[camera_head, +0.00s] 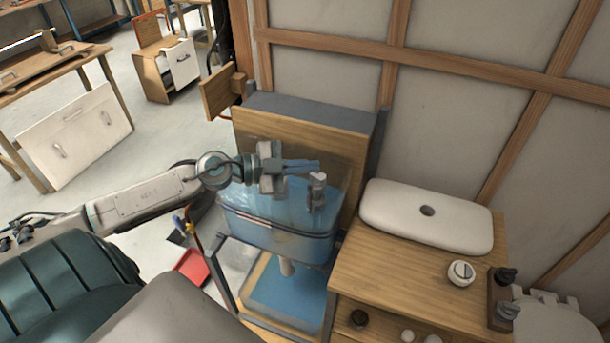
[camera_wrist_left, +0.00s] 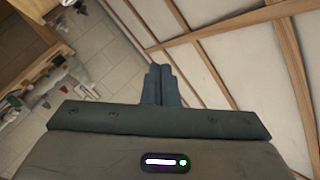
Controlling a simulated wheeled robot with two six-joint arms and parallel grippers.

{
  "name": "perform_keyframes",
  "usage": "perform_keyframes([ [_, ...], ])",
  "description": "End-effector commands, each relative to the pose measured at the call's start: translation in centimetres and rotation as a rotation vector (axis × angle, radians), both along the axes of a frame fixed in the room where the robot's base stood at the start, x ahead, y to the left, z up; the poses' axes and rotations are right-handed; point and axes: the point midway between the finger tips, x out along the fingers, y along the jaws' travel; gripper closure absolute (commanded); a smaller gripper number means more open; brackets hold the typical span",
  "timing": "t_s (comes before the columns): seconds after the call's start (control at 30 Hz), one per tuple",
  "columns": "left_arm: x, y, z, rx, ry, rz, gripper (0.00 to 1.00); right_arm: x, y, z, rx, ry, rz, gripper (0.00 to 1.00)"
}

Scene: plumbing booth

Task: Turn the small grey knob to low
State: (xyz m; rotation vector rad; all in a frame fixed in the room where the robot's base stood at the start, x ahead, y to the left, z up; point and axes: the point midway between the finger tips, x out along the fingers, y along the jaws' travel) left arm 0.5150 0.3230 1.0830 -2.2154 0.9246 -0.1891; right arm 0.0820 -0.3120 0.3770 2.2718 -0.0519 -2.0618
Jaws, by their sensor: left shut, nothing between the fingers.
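A dark block at the lower right of the head view carries two small knobs. The front knob (camera_head: 508,310) looks grey and the rear knob (camera_head: 505,275) looks darker; their settings are too small to read. My left gripper (camera_head: 317,166) is shut and empty, with its fingers pointing right, over the blue basin and close to the top of a grey tap (camera_head: 317,190). I cannot tell whether it touches the tap. It is well to the left of the knobs. The left wrist view shows its closed fingers (camera_wrist_left: 160,78). My right gripper is not in view.
A glass-sided blue basin (camera_head: 275,235) stands below my left gripper. A panelled wall (camera_head: 460,110) rises behind. Several small round items lie on the shelf below.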

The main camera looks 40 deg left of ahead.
Motion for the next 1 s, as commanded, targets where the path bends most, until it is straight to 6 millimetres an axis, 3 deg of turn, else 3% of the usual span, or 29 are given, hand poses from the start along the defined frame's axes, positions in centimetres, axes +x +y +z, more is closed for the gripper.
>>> perform_keyframes([
  [0.2, -0.9, 5.2, -2.6, 0.377, 0.321, -0.138, 1.00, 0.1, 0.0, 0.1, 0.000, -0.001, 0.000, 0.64],
  [0.3, -1.3, 8.0, -3.1, 0.493, 0.440, -0.120, 1.00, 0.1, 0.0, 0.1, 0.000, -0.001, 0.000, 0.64],
  [0.43, -1.6, 10.2, -3.2, 0.571, 0.525, -0.094, 1.00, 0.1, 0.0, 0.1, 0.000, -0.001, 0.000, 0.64],
  [0.57, -1.7, 10.6, -3.4, 0.587, 0.545, -0.085, 1.00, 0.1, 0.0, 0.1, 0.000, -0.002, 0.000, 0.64],
  [1.0, -0.6, 9.3, -5.4, 0.579, 0.541, -0.088, 1.00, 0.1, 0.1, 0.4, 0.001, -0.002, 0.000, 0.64],
])
